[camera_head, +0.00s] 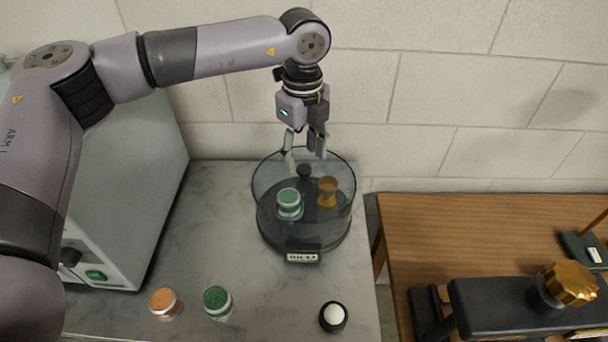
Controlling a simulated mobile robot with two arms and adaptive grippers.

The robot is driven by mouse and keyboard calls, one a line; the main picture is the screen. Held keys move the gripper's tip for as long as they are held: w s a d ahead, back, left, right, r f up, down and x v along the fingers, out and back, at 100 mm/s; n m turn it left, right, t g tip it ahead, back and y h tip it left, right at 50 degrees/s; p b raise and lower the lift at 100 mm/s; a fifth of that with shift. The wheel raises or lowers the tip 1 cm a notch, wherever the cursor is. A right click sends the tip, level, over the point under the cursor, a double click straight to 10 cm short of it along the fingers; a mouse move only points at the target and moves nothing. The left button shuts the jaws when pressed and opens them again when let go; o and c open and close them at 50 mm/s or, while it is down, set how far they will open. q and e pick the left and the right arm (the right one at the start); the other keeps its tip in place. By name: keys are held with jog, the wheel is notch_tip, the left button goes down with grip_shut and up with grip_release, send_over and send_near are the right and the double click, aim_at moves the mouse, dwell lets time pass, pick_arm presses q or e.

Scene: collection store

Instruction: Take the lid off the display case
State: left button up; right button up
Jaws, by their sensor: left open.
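The display case (268,228) is a round, clear, smoky case on a dark base, standing on the grey marbled counter with a small label at its front. A small dark knob (304,172) shows near the middle of its top, apparently on the lid. A green-topped jar (289,203) and a brown, waisted object (327,191) show through the clear wall. My left gripper (304,155) points down over the case, open, with its fingers to either side above the knob. I cannot tell whether they touch it. My right gripper is not in view.
A grey cabinet (140,180) stands left on the counter (215,260). An orange-topped jar (164,303), a green-topped jar (217,302) and a black holder with a white ball (333,317) stand in front. A wooden table (440,230) at right bears a black device with a gold knob (570,284). A block wall (430,90) is behind.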

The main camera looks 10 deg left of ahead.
aim_at(304, 168)
pick_arm(q)
jog(key=f+p, duration=0.1)
jog(key=f, duration=0.2)
jog(key=shift+w+f+p, duration=0.2)
jog(key=shift+f+p, duration=0.15)
jog(key=shift+p, duration=0.05)
jog(key=shift+f, duration=0.4)
grip_shut()
